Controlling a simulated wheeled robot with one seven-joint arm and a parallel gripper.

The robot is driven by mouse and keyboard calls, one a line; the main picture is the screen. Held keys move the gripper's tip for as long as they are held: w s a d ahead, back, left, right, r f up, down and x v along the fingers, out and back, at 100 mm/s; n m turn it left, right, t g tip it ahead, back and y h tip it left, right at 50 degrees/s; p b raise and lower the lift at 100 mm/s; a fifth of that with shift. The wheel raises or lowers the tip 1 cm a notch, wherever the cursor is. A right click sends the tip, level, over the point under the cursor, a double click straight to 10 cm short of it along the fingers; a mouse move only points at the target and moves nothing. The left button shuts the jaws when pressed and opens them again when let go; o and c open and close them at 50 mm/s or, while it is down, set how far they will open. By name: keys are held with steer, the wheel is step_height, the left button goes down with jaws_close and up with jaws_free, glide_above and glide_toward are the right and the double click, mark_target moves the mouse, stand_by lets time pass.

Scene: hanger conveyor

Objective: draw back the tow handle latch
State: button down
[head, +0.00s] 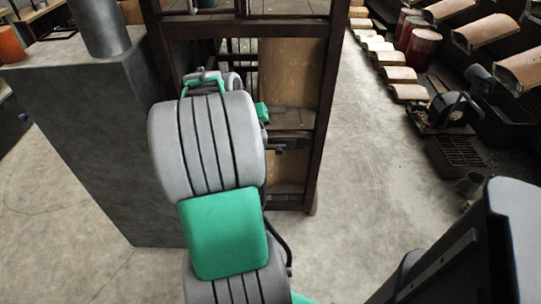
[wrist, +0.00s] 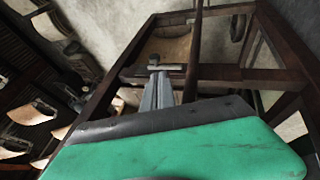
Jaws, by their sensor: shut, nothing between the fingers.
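My gripper (wrist: 160,80) shows in the wrist view as two grey fingers shut together beyond the green and black housing. Its tips are close to a small metal fitting (wrist: 168,67) with a rounded knob, beside a dark frame beam. This may be the tow handle latch, but I cannot tell for certain, nor whether the tips touch it. In the head view my grey and green arm hides the gripper's fingers. A dark fitting (head: 287,144) there sits on the front of the dark metal frame (head: 321,110), just right of my arm.
A tall grey cabinet (head: 90,130) stands close to the left of my arm. A tan panel (head: 290,75) is inside the frame. Curved tiles (head: 402,75), red drums (head: 424,48) and a dark machine (head: 452,110) line the right. Concrete floor (head: 370,190) is free between.

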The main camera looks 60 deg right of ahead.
mark_target(270, 146)
steer(key=b+x, duration=0.2)
steer(key=x, duration=0.7)
steer(key=shift+w+d+f, duration=0.1)
steer(key=shift+d+f, duration=0.05)
steer(key=shift+f, duration=0.15)
